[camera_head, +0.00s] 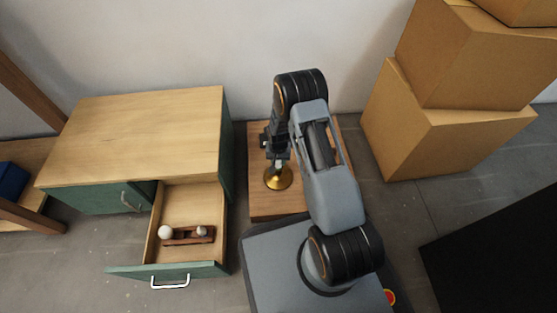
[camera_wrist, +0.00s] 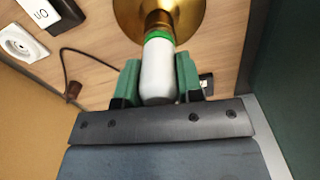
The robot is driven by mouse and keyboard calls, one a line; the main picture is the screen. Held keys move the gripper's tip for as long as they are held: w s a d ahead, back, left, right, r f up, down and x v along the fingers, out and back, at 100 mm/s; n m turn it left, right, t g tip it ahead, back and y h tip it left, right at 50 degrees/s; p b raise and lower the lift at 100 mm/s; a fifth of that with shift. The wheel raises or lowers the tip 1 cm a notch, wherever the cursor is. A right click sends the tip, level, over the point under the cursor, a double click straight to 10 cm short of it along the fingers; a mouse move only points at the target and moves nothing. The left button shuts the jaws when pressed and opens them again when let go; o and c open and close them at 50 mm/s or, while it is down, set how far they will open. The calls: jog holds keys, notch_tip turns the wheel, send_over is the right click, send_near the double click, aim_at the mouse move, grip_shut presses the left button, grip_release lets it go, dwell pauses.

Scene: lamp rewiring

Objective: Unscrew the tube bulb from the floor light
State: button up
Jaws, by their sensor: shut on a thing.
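The floor light (camera_head: 279,179) is a round brass base on a wooden board, below my arm. In the wrist view its brass dish (camera_wrist: 185,12) is at the top, with a narrow socket neck. The tube bulb (camera_wrist: 158,78) is white with a green band at the neck end and lines up with the socket. My gripper (camera_wrist: 158,66) is shut on the bulb, one green finger on each side.
A green cabinet (camera_head: 150,130) stands left of the board (camera_head: 262,207), cardboard boxes (camera_head: 430,135) right. A white outlet (camera_wrist: 20,45) and dark cable (camera_wrist: 63,65) lie near the light.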

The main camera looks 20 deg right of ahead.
jog(key=n, duration=0.5)
jog(key=shift+a, duration=0.15)
jog(key=shift+n, duration=0.6)
jog(key=n, duration=0.4)
jog(key=shift+a, duration=0.1)
jog(key=n, duration=0.4)
jog(key=shift+n, duration=0.4)
jog(key=n, duration=0.5)
jog(key=shift+s+a, duration=0.1)
jog(key=shift+s, duration=0.05)
jog(key=shift+r+p, duration=1.85)
jog(key=shift+r, duration=0.75)
